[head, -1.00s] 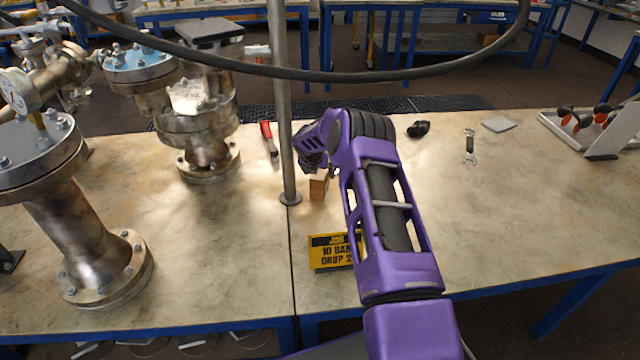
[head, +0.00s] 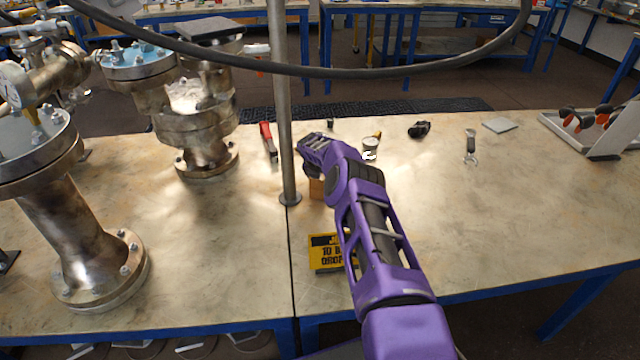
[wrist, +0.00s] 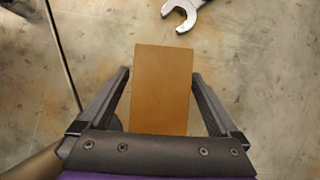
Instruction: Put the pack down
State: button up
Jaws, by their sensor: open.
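The pack is a plain brown block (head: 316,188). In the head view it is beside the foot of the metal pole, appears to stand on the table, and is mostly hidden by my purple arm. The fingers are spread, with a gap on each side of the pack. The fingertips are hidden behind my arm in the head view. The pack's underside is out of sight.
The pole (head: 284,120) stands close left of the pack. Flanged metal vessels (head: 75,225) fill the left. A spanner end (wrist: 184,14) shows in the wrist view.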

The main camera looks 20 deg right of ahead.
grip_shut()
dwell(0.5)
